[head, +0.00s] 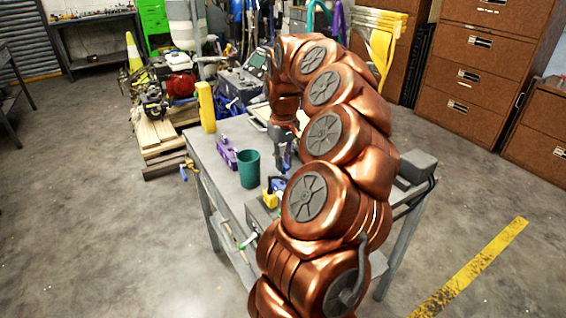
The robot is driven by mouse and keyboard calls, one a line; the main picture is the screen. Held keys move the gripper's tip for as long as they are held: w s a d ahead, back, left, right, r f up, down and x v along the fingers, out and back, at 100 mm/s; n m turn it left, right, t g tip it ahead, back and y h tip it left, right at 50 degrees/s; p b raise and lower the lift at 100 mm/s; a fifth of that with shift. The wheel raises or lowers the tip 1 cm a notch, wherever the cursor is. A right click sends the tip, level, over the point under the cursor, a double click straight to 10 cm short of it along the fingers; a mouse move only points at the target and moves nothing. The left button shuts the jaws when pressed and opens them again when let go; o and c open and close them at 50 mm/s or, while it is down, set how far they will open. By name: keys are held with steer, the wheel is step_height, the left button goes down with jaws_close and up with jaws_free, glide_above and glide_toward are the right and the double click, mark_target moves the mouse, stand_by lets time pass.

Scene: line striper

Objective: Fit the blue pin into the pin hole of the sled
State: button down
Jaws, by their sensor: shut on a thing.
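My gripper (284,156) is partly visible above the grey table, beside my copper-coloured arm. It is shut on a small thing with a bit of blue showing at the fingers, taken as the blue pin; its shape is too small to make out. A purple block-like part (227,153) stands on the table left of the gripper. A small yellow-and-blue piece (271,192) is nearer the front, below the gripper. I cannot tell which part is the sled, and no pin hole can be made out. My arm hides much of the table's right side.
A green cup (248,168) stands on the grey table (207,157) between the purple part and the gripper. Brown drawer cabinets (470,70) stand behind; the left floor is clear.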

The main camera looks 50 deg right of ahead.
steer(key=shift+r+p, duration=0.85)
steer(key=shift+r, duration=1.2)
